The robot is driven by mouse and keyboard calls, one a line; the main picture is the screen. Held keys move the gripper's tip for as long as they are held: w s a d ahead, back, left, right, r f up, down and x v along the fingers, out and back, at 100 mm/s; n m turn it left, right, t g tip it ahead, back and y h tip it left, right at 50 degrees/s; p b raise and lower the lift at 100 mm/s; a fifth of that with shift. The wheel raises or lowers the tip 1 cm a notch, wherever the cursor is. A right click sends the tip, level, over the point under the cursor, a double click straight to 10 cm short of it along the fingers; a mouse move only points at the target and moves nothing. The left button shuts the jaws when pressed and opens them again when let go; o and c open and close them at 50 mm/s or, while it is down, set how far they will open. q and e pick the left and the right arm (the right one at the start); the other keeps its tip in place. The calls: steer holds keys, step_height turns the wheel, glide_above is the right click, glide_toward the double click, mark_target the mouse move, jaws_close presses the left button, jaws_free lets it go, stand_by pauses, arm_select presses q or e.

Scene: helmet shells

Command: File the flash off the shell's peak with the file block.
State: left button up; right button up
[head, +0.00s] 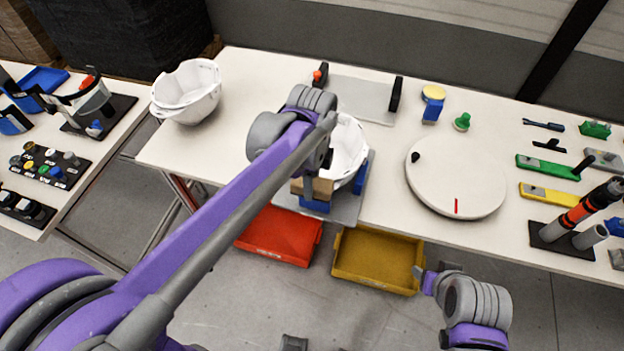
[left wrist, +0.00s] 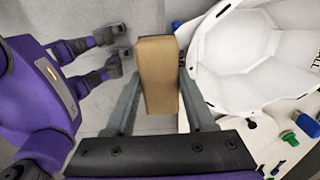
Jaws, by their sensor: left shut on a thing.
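The white helmet shell (head: 350,145) sits on a blue holder (head: 360,178) on a grey plate at the table's front edge. In the left wrist view the shell (left wrist: 250,55) fills the upper right. My left gripper (head: 308,190) is shut on the tan file block (head: 322,188), at the shell's front left. In the left wrist view the block (left wrist: 157,75) stands between the fingers, just left of the shell's rim. I cannot tell if it touches the shell. My arm hides part of the shell. My right gripper (head: 427,280) hangs low in front of the table; its jaw opening is unclear.
Stacked white shells (head: 187,92) stand at the table's left. A round white turntable (head: 455,178) is right of the holder. Tools, including a green-handled one (head: 548,167), lie farther right. A red bin (head: 280,236) and a yellow bin (head: 375,262) are below the front edge.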

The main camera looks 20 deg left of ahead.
arm_select(q)
steer(key=shift+f+b, duration=0.3)
steer(key=shift+f, duration=0.3)
steer(key=shift+d+r, duration=0.15)
steer(key=shift+d, duration=0.85)
steer(key=shift+a, duration=2)
steer(key=shift+d+f, duration=0.15)
steer(key=shift+d, duration=0.85)
steer(key=shift+d+f, duration=0.1)
steer(key=shift+d, duration=0.9)
steer(key=shift+a+f, duration=0.2)
steer(key=shift+a, duration=1.8)
steer(key=shift+d, duration=1.05)
